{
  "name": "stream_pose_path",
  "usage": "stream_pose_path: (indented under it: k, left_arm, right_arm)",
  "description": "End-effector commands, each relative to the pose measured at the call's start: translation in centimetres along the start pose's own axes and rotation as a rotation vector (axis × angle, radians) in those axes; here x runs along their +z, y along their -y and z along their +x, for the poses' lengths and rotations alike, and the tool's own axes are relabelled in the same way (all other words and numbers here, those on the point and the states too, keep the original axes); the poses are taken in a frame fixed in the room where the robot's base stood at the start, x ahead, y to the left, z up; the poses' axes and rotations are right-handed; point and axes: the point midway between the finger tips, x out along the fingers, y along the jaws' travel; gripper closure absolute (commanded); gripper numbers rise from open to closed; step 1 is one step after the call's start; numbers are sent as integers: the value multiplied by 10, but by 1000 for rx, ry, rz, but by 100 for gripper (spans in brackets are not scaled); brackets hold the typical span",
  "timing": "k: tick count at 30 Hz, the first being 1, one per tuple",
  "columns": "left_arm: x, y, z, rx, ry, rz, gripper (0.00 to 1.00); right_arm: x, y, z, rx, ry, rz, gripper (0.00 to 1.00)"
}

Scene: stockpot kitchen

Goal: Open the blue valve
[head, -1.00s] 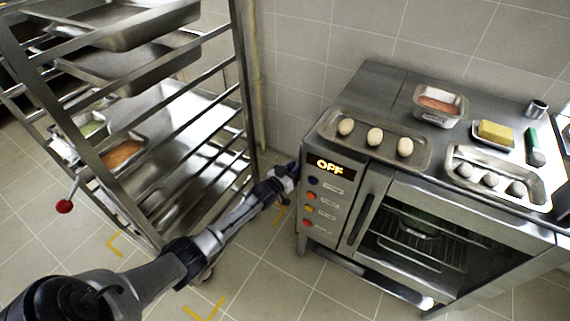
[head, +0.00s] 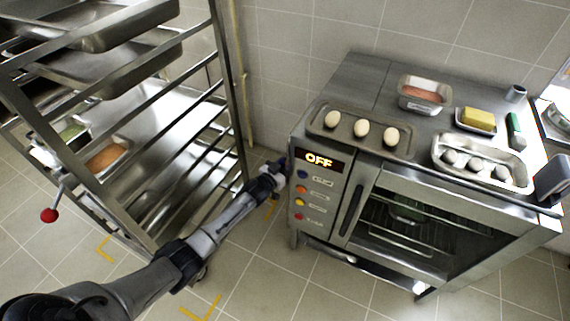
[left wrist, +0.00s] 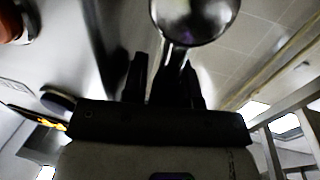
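A small dark-blue part (head: 285,162) shows just past my left gripper, beside the oven's left front edge. It may belong to the blue valve, but the gripper and oven hide most of it. My left gripper (head: 272,178) reaches into the gap between rack and oven. In the left wrist view its two dark fingers (left wrist: 165,82) stand apart. A shiny metal ball (left wrist: 195,15) on a stem shows just beyond them, and the stem seems to run down between the fingers. I cannot tell whether they touch it. My right gripper is not in view.
The oven (head: 420,215) reads OFF, with coloured buttons on its panel. Eggs on a tray (head: 345,140) and other food containers stand on top. A metal rack (head: 233,90) stands close on the left. A red ball (head: 48,215) sits on a lever there.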

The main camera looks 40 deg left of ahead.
Motion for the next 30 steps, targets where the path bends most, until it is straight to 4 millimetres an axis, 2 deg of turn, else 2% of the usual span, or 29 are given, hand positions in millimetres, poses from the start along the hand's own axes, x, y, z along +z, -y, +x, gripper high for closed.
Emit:
stream_pose_path:
  k: [1,6,23,30]
  left_arm:
    - [0,0,0,0,0,-1,69]
    - [0,0,0,0,-1,-3,55]
    - [-2,-2,0,3,-5,-6,55]
    - [-2,-3,-6,7,-2,-6,55]
  right_arm:
    - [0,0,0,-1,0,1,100]
    - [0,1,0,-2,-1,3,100]
    - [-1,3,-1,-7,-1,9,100]
    - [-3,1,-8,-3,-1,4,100]
